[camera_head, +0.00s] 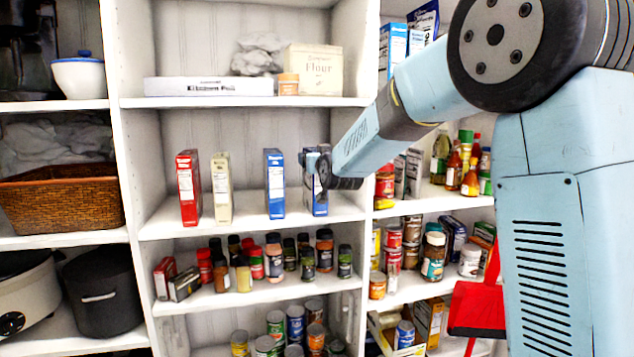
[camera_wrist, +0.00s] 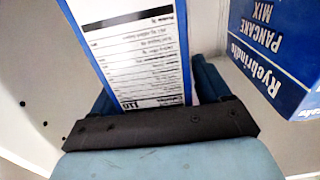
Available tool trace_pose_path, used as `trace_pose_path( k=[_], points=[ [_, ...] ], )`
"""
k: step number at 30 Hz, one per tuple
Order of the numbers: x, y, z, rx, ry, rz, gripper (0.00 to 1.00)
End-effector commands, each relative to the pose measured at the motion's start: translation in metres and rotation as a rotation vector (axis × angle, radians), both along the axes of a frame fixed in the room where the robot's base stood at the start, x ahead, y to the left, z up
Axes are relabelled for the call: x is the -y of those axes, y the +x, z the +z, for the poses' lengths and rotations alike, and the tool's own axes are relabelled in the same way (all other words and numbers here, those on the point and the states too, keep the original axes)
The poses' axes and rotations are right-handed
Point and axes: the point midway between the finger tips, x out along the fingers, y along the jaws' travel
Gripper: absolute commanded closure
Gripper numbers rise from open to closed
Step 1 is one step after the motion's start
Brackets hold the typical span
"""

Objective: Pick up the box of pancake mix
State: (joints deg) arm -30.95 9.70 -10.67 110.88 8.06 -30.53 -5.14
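A blue box with a white nutrition panel (camera_head: 318,205) stands upright at the right end of the middle shelf; my gripper (camera_head: 318,172) is right in front of it and covers part of it. In the wrist view this blue box (camera_wrist: 140,50) reaches in between the widely spread fingers of my gripper (camera_wrist: 155,95), with a small gap at the right finger. Its name is not readable. Another blue box (camera_wrist: 275,50) at the right of the wrist view reads "Pancake Mix" upside down. A similar blue box (camera_head: 274,183) stands to the left in the head view.
A red box (camera_head: 188,187) and a cream box (camera_head: 222,188) stand further left on the same shelf (camera_head: 245,226). The shelf below holds several jars. White vertical panels divide the bays. Bottles and cans fill the right-hand shelves.

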Motion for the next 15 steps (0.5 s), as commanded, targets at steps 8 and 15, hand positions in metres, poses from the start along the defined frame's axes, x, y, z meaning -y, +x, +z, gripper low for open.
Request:
trace_pose_path(
  k=[8,15],
  points=[
    [-0.0001,-0.0002,0.0,0.0,0.0,0.0,0.51],
    [-0.0001,-0.0002,-0.0001,0.0,0.0,0.0,0.74]
  ],
)
